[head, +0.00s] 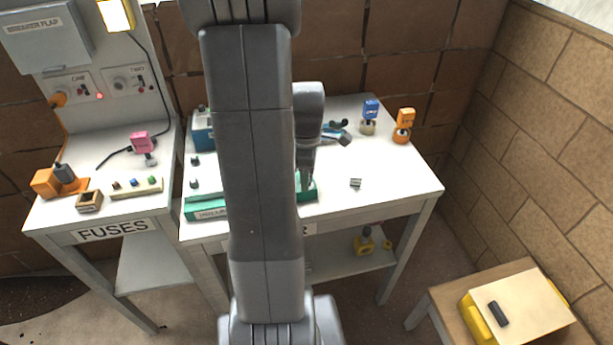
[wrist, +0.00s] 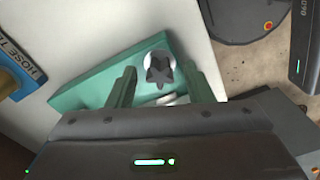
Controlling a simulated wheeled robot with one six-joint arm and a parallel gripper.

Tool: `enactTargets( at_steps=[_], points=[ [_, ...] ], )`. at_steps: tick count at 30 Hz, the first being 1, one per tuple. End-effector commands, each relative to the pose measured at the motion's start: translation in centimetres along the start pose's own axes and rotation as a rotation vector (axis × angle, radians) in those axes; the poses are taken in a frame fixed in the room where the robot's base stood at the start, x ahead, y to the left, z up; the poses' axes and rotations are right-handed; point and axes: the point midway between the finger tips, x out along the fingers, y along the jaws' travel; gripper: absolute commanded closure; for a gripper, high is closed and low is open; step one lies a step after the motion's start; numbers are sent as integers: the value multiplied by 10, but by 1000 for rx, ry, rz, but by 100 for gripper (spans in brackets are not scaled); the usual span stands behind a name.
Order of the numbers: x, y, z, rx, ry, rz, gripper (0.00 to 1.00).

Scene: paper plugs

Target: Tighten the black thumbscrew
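The black thumbscrew (wrist: 160,70) shows in the wrist view as a dark star-shaped knob on a pale round seat. It sits on a green block (wrist: 85,93), whose front also shows in the head view (head: 207,210). My gripper (wrist: 159,76) is open, with one finger on each side of the thumbscrew and a gap visible to each. I cannot tell how far the fingertips are above the block. In the head view my gripper (head: 305,184) points down at the block's right end; my arm hides much of the block, and I cannot make out the thumbscrew there.
A small grey piece (head: 355,183) lies on the white table (head: 400,180) right of my gripper. Blue (head: 370,112) and orange (head: 404,125) plugs stand at the back right. A blue case labelled HOSE (wrist: 12,72) lies left in the wrist view. The table's right front is mostly clear.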

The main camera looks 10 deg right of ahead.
Motion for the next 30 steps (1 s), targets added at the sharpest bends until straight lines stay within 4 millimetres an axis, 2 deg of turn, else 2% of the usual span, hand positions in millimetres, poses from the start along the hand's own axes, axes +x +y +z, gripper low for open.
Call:
enactTargets(
  at_steps=[1, 6, 15, 20, 24, 25, 27, 30],
  points=[
    [0, 0, 0, 0, 0, 0, 63],
    [0, 0, 0, 0, 0, 0, 95],
    [0, 0, 0, 8, 0, 0, 95],
    [0, 0, 0, 136, 0, 0, 95],
    [0, 0, 0, 137, 0, 0, 95],
    [0, 0, 0, 137, 0, 0, 69],
    [0, 0, 0, 136, 0, 0, 56],
    [0, 0, 0, 136, 0, 0, 53]
  ],
)
